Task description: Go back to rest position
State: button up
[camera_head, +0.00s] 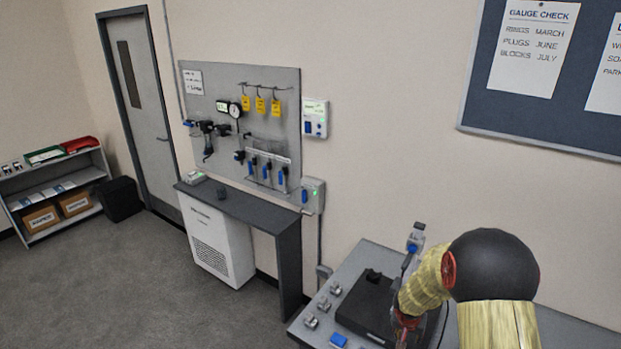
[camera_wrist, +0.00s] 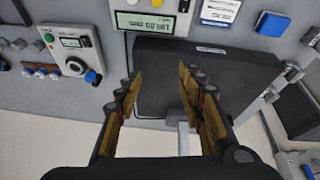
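My gripper (camera_wrist: 162,92) is open in the wrist view, with a clear gap between its two fingers and nothing held. A dark flat block (camera_wrist: 205,80) lies beyond the fingertips, and I cannot tell whether they touch it. In the head view my arm reaches down at the lower right over a grey bench (camera_head: 366,258). The black block (camera_head: 368,306) on that bench sits beside my arm, and my fingers are mostly hidden there.
In the head view, small metal parts (camera_head: 311,321) stand left of the black block. A tool pegboard (camera_head: 232,110) hangs behind. Open floor (camera_head: 130,285) lies left.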

jog(key=s+r+n+g+b, duration=0.1)
jog(key=s+r+n+g, duration=0.2)
jog(key=s, duration=0.9)
jog(key=s+a+r+t+y+b, duration=0.1)
jog(key=s+a+r+b, duration=0.3)
jog(key=s+b, duration=0.2)
jog(key=s+a+r+n+t+b, duration=0.1)
jog(key=s+a+r+t+b, duration=0.1)
jog(key=s+a+r+b, duration=0.2)
jog(key=s+a+r+n+t+y+b, duration=0.1)
jog(key=s+a+r+b, duration=0.3)
jog(key=s+b, duration=0.4)
jog(key=s+r+t, duration=0.1)
jog(key=s, duration=0.2)
jog(key=shift+s+y, duration=0.25)
jog(key=shift+y, duration=0.05)
